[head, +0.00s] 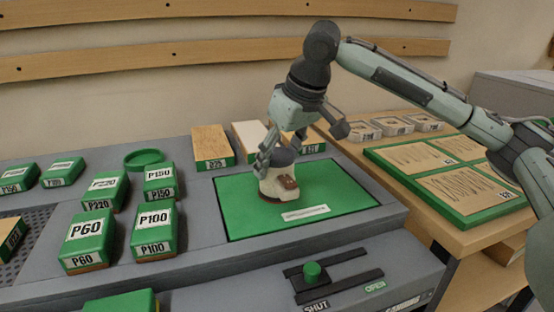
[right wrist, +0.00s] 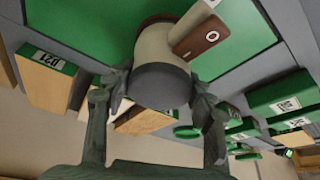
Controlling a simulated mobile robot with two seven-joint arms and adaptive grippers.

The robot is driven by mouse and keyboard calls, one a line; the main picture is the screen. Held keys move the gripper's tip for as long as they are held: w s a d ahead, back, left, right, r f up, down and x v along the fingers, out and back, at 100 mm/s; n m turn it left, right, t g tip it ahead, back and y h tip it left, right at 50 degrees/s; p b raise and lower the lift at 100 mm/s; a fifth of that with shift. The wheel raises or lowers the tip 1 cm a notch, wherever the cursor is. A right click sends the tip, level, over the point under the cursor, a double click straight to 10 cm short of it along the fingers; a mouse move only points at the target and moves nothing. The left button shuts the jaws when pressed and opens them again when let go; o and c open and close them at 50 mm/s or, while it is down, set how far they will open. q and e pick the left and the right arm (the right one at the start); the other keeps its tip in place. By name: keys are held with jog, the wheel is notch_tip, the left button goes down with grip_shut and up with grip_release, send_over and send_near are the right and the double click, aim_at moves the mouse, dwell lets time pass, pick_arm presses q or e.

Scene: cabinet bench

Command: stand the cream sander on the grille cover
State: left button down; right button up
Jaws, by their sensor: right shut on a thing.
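The cream sander (head: 279,182) has a dark grey top, a brown switch plate and a dark red base. My right gripper (head: 276,158) is shut on the sander's grey top from above. In the right wrist view, its fingers (right wrist: 158,98) are on either side of the sander (right wrist: 158,52). My left gripper is not in view.
Green labelled blocks (head: 88,239) stand at left beside a green ring (head: 143,158). Wood-topped blocks (head: 212,146) stand behind the panel. A side table (head: 430,232) at right holds boards and trays.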

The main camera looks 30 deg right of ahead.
jog(key=o, duration=1.2)
jog(key=shift+f, duration=0.1)
jog(key=a+v, duration=0.1)
jog(key=v, duration=1.1)
jog(key=shift+d, duration=0.4)
